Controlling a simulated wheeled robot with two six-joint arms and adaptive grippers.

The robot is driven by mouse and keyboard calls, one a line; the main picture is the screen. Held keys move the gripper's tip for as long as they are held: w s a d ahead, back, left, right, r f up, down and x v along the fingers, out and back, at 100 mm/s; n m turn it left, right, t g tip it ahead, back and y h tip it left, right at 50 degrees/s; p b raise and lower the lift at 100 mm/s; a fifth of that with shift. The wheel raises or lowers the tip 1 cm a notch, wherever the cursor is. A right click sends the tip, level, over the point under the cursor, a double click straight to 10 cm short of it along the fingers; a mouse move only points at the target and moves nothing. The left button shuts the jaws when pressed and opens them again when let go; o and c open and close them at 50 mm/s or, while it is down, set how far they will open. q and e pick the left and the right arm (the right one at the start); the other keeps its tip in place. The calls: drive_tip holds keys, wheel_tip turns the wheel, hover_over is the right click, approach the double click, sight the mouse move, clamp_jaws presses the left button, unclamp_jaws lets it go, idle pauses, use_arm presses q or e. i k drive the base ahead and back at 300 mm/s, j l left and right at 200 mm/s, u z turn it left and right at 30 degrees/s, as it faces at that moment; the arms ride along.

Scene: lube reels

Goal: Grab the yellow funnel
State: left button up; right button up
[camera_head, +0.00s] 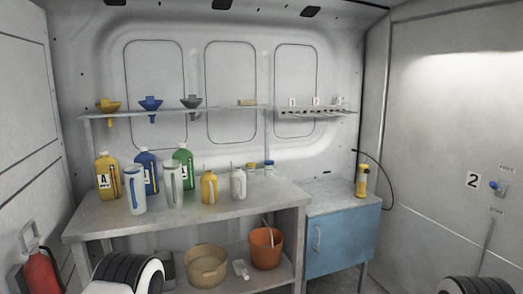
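The yellow funnel (108,105) sits at the left end of the upper wall shelf (220,110), its spout hanging down through the shelf. A blue funnel (151,104) and a grey funnel (191,102) sit to its right on the same shelf. Neither of my grippers shows; only parts of my own arms appear at the bottom left and bottom right edges, well below the funnel.
Below the shelf, a workbench (270,194) holds yellow, blue and green bottles, clear jugs and small containers. Its lower shelf holds an orange bucket (266,249) and a tan basin (206,265). A blue cabinet (342,243) stands right; a red extinguisher (41,272) is at left.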

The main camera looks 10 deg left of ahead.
sight(106, 107)
drive_tip(key=i+u, duration=0.45)
drive_tip(key=i+l+u, duration=0.15)
drive_tip(key=u, duration=0.35)
drive_tip(key=i+l+u, duration=0.3)
drive_tip(key=u, duration=0.15)
drive_tip(key=i, duration=0.05)
